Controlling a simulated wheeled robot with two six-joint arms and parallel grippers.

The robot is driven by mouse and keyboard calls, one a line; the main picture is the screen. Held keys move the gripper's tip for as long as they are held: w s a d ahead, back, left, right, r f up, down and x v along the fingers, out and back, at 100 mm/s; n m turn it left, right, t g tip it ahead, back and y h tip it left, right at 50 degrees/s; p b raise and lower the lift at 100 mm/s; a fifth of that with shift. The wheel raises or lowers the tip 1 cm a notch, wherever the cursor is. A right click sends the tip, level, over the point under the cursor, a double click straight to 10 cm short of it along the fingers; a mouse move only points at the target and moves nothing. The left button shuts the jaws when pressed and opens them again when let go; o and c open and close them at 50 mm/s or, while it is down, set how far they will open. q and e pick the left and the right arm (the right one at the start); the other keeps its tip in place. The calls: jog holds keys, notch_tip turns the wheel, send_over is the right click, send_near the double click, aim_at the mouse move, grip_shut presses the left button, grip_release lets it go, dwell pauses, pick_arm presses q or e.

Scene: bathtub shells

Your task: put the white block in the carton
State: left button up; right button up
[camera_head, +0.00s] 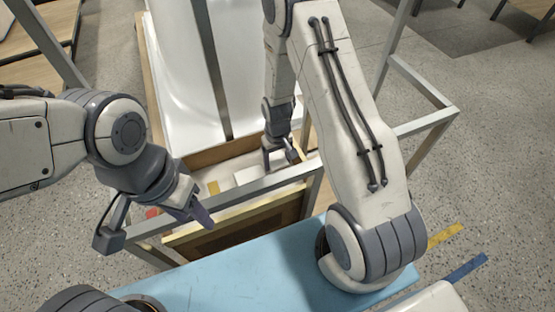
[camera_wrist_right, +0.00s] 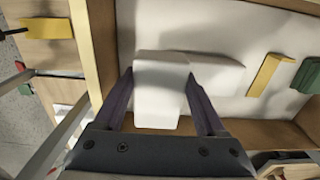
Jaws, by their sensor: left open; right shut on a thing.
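The white block (camera_wrist_right: 160,88) is between the two fingers of my right gripper (camera_wrist_right: 168,122) in the right wrist view. My right gripper is shut on it and also shows in the head view (camera_head: 280,156), over the carton. The carton (camera_head: 225,150) has brown walls and a pale floor; its wall also shows in the right wrist view (camera_wrist_right: 103,45). A second white block-like shape (camera_wrist_right: 218,75) lies right beside the held block. Whether the held block touches the floor cannot be told. My left gripper (camera_head: 155,230) is open and empty, left of the carton.
A yellow piece (camera_wrist_right: 265,75) and a green piece (camera_wrist_right: 308,75) lie inside the carton at the right. A grey metal frame rail (camera_head: 240,193) runs in front of the carton. A white tub shell (camera_head: 180,60) stands behind. A light blue surface (camera_head: 240,270) is nearest me.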

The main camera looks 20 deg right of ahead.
aim_at(277, 160)
jog(key=shift+f, duration=0.5)
jog(key=o, duration=1.2)
jog(key=shift+o, duration=0.2)
notch_tip(277, 160, up, 13)
jog(key=p, duration=0.4)
jog(key=s+a+r+n, duration=0.3)
jog(key=s+a+r, duration=0.3)
jog(key=a+r, duration=0.35)
jog(key=s+a+r+n, duration=0.2)
jog(key=s+r, duration=0.2)
jog(key=s, duration=0.4)
jog(key=s+a+r+n+y, duration=0.1)
jog(key=s+r, duration=0.3)
jog(key=s, duration=0.4)
jog(key=shift+a+r+n, duration=0.4)
jog(key=shift+a+n, duration=0.1)
jog(key=shift+a, duration=0.3)
